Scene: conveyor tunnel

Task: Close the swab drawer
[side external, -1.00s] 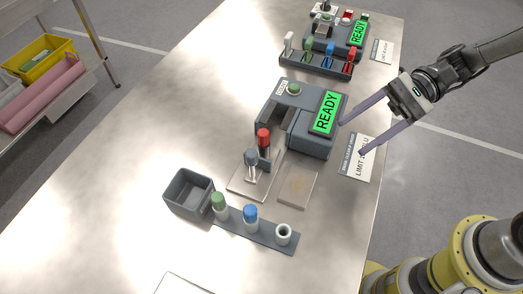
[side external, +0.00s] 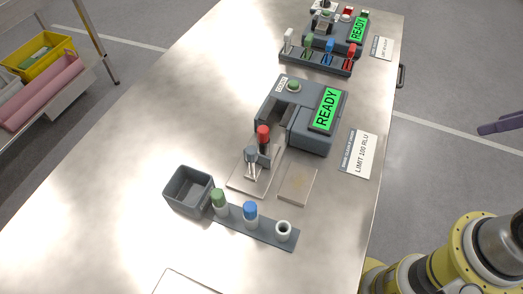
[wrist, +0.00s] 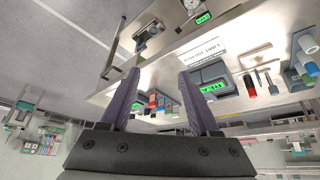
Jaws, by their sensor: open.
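A dark bar handle (side external: 401,76) stands out from the right edge of the steel table in the side view. It seems to be the dark bar (wrist: 114,44) at the table edge in the wrist view. I cannot tell how far the drawer is open, and its inside is not clearly seen. My gripper (wrist: 158,72) is open and empty in the wrist view, its two purple fingers apart, with the handle beyond them to the upper left.
The steel table (side external: 120,215) holds a grey reader with a green READY screen (side external: 327,109), a limit card (side external: 358,153), a tube rack (side external: 255,228) and a grey bin (side external: 188,190). A second reader (side external: 339,33) stands farther back.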

